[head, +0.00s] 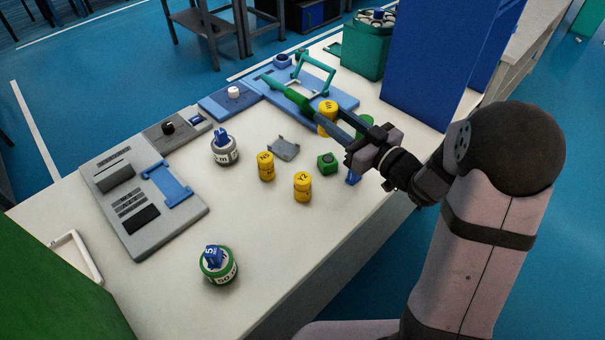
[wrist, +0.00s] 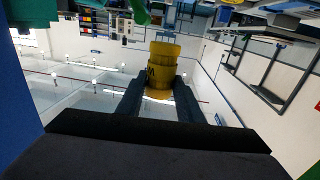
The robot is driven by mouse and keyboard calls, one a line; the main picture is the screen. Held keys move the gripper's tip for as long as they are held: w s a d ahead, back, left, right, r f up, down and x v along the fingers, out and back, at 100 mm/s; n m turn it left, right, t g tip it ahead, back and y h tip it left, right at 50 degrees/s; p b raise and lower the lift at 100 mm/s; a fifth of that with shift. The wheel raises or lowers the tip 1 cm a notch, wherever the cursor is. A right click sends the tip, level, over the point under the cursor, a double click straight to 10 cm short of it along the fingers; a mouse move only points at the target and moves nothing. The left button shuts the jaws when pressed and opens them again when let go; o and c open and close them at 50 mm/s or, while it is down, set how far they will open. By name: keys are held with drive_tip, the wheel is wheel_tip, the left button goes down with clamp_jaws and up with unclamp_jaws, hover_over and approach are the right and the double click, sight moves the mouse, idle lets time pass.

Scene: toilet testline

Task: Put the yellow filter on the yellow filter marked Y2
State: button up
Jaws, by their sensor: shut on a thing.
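My gripper (head: 328,124) is at the far right part of the bench, shut on a yellow filter (head: 328,108). The wrist view shows this filter (wrist: 162,65) between the two fingertips (wrist: 160,88); its label is not readable. The yellow filter marked Y2 (head: 302,187) stands upright on the white bench, nearer the camera than my gripper. Its top looks free. Another yellow filter (head: 266,167) stands upright to its left, with a label too small to read surely. My gripper is apart from both standing filters.
A green block (head: 327,163) and a grey bracket (head: 284,148) lie near the yellow filters. A grey-white weight (head: 224,150) and a green one (head: 218,265) stand left. A blue fixture with a green handle (head: 310,80) and a tall blue box (head: 430,60) are behind.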

drive_tip(key=s+a+n+g+y, duration=0.3)
drive_tip(key=s+a+g+y, duration=0.1)
drive_tip(key=s+a, duration=0.15)
hover_over(310, 182)
drive_tip(key=shift+f, duration=4.3)
drive_tip(key=shift+f, duration=0.1)
drive_tip(key=shift+f+b, duration=0.15)
drive_tip(key=shift+b, duration=0.15)
drive_tip(key=o, duration=1.1)
drive_tip(key=shift+r, duration=0.2)
drive_tip(key=b+v, duration=0.2)
drive_tip(key=v, duration=1)
drive_tip(key=shift+s+a+r, duration=0.1)
drive_tip(key=shift+r, duration=0.15)
